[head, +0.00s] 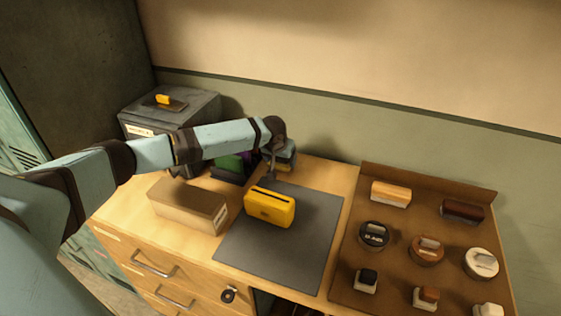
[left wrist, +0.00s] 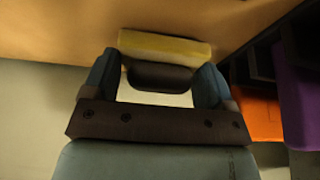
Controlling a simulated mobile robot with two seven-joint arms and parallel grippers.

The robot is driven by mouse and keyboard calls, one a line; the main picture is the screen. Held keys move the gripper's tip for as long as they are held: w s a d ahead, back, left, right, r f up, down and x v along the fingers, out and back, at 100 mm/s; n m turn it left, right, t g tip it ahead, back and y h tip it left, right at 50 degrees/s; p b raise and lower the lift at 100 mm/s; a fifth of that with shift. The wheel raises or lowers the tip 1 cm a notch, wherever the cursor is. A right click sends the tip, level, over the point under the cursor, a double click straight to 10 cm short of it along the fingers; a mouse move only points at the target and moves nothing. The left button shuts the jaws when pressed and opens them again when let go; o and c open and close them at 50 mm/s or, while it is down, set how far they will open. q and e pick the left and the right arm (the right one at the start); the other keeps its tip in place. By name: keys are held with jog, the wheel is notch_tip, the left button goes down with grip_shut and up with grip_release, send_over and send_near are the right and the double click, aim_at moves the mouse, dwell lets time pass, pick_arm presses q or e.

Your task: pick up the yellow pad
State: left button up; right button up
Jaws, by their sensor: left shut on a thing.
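My left gripper (head: 283,158) is over the back of the wooden counter, just behind the grey mat. In the left wrist view its two blue fingers (left wrist: 157,85) are shut on the dark grip of the yellow pad (left wrist: 165,47). The pad's pale yellow strip lies across the fingertips, with wood beyond it. I cannot tell whether the pad touches the counter. In the head view the gripper hides most or all of the pad. My right gripper is in neither view.
A yellow slotted box (head: 270,208) stands on the grey mat (head: 305,240). A tan box (head: 187,207) is to its left. A dark grey case (head: 170,118) and green and purple items (head: 231,166) are behind. A brown board (head: 400,248) on the right carries several handled pieces.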

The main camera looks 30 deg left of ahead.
pick_arm(q)
notch_tip(320, 180, up, 19)
dwell(0.4)
jog(key=o, duration=0.4)
jog(key=shift+c, duration=1.6)
